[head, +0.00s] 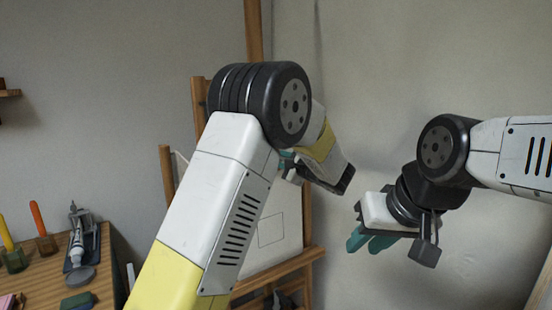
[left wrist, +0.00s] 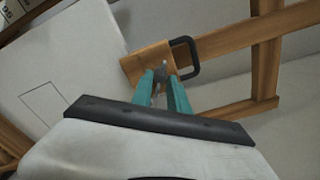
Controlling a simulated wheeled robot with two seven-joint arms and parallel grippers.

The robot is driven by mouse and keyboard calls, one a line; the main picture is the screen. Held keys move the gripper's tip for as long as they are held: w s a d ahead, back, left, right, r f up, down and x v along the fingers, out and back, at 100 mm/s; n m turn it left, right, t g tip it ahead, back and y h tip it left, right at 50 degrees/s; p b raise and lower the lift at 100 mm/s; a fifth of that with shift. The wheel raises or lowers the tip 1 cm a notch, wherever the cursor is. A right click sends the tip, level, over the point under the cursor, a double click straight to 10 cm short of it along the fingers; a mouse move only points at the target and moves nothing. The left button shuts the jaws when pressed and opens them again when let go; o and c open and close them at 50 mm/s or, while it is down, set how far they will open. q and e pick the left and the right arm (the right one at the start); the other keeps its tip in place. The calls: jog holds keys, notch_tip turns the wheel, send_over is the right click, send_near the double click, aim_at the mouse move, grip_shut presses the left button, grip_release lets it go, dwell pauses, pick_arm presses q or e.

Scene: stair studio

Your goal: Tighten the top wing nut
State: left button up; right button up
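The wing nut (left wrist: 160,87) is a small grey metal piece at the wooden block of the easel (left wrist: 150,64) in the left wrist view. My left gripper (left wrist: 162,82) has its two teal fingers on either side of it. Whether they press on it or stand a little apart, I cannot tell. In the head view my left arm covers the easel's top part, and the left gripper (head: 287,163) is mostly hidden behind my wrist. My right gripper (head: 367,243) hangs at the right with its teal fingers apart and nothing between them.
A white canvas (head: 285,235) with a drawn square rests on the easel. A black handle (left wrist: 188,57) stands close to the right of the left fingers. A wooden table (head: 100,262) with paint tubes and brushes is at the left. The wall is behind.

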pick_arm(q)
jog(key=shift+o, duration=0.3)
jog(key=shift+s+d, duration=0.1)
jog(key=v, duration=0.5)
jog(key=shift+s+d, duration=0.2)
jog(key=shift+s, duration=0.15)
